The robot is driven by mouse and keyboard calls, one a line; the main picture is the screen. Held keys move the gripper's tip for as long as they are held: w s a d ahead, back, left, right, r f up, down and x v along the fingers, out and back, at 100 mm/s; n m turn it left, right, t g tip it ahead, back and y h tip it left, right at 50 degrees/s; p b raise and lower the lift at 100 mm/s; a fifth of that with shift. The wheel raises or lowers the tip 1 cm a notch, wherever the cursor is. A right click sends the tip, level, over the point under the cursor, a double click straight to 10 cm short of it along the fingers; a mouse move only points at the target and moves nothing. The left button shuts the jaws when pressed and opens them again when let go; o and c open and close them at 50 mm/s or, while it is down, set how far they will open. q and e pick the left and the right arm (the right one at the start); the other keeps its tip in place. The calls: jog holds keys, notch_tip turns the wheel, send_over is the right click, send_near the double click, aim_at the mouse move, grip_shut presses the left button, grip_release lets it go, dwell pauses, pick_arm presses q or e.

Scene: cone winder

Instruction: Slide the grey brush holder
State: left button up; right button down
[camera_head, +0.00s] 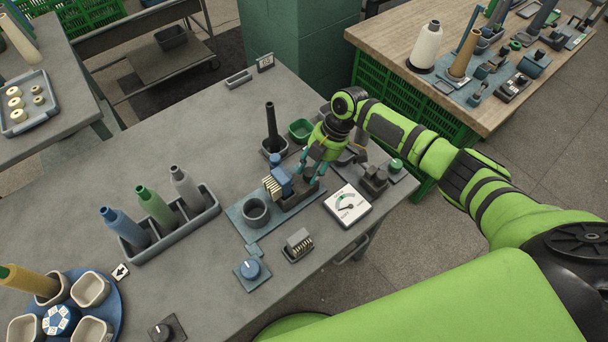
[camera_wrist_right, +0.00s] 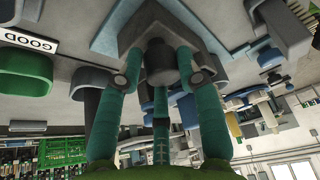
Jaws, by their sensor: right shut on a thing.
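The grey brush holder (camera_head: 304,190) sits on a flat blue-grey base plate (camera_head: 246,231) on the grey table, next to a blue block with cream bristles (camera_head: 271,187). My right gripper (camera_head: 314,174) is over the holder, pointing down, and partly hides it. In the right wrist view, the teal fingers of this gripper (camera_wrist_right: 160,82) are closed around a dark grey knob (camera_wrist_right: 160,62), which appears to be part of the holder. My left gripper is in neither view.
A grey ring cup (camera_head: 256,211) stands on the same plate. A rack with several cones (camera_head: 190,229) stands left. The table between is clear.

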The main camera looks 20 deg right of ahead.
jog(key=shift+w+d+f, duration=0.15)
jog(key=shift+d, duration=0.3)
jog(key=shift+w+d+f, duration=0.1)
jog(key=shift+d, duration=0.35)
jog(key=shift+d+r, duration=0.15)
jog(key=shift+d, duration=0.05)
jog(key=c, duration=0.9)
grip_release()
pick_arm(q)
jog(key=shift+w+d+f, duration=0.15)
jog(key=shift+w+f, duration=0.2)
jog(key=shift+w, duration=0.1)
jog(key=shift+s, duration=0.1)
pick_arm(e)
jog(key=shift+r, duration=0.1)
jog(key=shift+r, duration=0.25)
jog(key=v, duration=1.1)
jog(key=shift+d+r, duration=0.15)
jog(key=shift+r, duration=0.1)
